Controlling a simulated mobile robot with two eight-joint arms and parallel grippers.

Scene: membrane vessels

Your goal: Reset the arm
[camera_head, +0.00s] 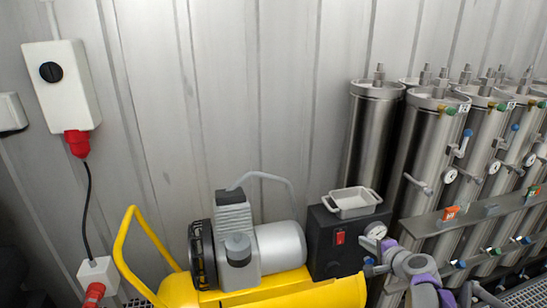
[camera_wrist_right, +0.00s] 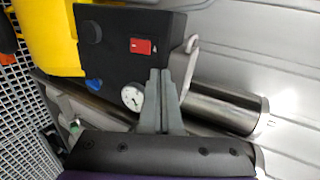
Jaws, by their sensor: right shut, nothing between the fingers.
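My right gripper (camera_head: 384,262) is at the lower right in the head view, by the front right of the black control box (camera_head: 325,235). In the right wrist view, its two grey fingers (camera_wrist_right: 159,75) are together with nothing between them. They point toward the same black box (camera_wrist_right: 110,50), which has a red switch (camera_wrist_right: 140,46). The white-faced gauge (camera_wrist_right: 132,98) appears just left of the fingers there. My left gripper is not in view.
A yellow compressor (camera_head: 280,292) fills the lower middle, with a small pale tray (camera_head: 352,202) on the black box. Steel membrane vessels (camera_head: 425,150) with valves and gauges stand close on the right. A white switch box (camera_head: 62,85) hangs on the wall.

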